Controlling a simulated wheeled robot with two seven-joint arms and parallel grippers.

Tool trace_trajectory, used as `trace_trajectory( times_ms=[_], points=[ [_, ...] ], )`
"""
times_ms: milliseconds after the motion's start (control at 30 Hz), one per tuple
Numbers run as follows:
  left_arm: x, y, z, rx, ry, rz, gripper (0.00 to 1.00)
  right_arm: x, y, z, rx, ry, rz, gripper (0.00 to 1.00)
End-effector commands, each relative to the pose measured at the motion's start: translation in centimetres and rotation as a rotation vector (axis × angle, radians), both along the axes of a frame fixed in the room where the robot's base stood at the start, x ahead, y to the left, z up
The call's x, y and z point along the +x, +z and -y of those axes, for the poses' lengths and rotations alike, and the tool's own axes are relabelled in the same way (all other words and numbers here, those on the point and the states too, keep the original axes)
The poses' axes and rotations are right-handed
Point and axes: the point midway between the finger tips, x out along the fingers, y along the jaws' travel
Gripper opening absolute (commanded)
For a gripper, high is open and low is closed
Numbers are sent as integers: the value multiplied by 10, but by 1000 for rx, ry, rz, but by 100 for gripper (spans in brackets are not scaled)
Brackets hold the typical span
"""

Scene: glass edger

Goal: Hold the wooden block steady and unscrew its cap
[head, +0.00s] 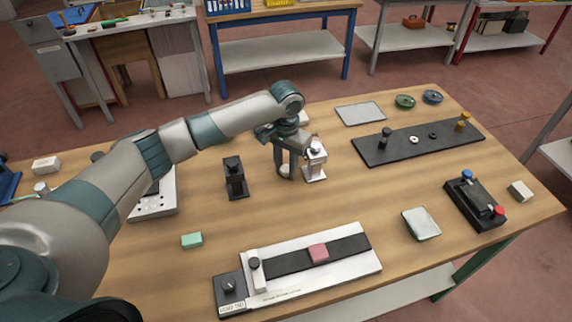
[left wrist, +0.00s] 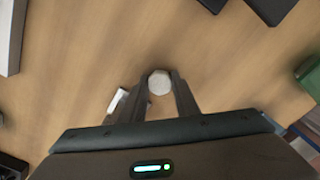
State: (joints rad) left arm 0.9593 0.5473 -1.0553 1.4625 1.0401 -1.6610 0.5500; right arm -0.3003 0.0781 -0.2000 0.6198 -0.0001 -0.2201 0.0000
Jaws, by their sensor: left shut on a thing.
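My left gripper (head: 285,174) reaches down over the middle of the wooden bench top. In the left wrist view its two fingers (left wrist: 159,92) are shut on a small pale round piece (left wrist: 159,82), seen from above. In the head view the piece is mostly hidden by the fingers. I cannot tell whether it touches the bench. No wooden block with a cap can be made out in either view. My right gripper is not in view.
A small silver-white stand (head: 315,162) is close to the right of my left gripper. A black stand (head: 235,180) is to the left. A long black plate with posts (head: 400,151) lies at the right back. A white guide with a pink block (head: 319,252) lies in front.

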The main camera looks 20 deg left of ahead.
Motion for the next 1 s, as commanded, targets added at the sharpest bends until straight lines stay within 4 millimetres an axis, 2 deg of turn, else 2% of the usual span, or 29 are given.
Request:
trace_trajectory(
  times_ms=[267,300,333,367,767,1000],
  points=[
    [0,-2,0,-1,0,0,1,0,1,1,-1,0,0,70],
    [0,-2,0,-1,0,1,38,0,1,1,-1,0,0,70],
    [0,-2,0,-1,0,1,45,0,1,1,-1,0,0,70],
    [0,-2,0,-1,0,0,47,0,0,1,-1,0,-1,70],
    [0,1,0,0,-1,1,47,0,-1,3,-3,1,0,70],
    [1,22,1,-3,-1,4,47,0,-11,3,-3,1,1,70]
  ],
)
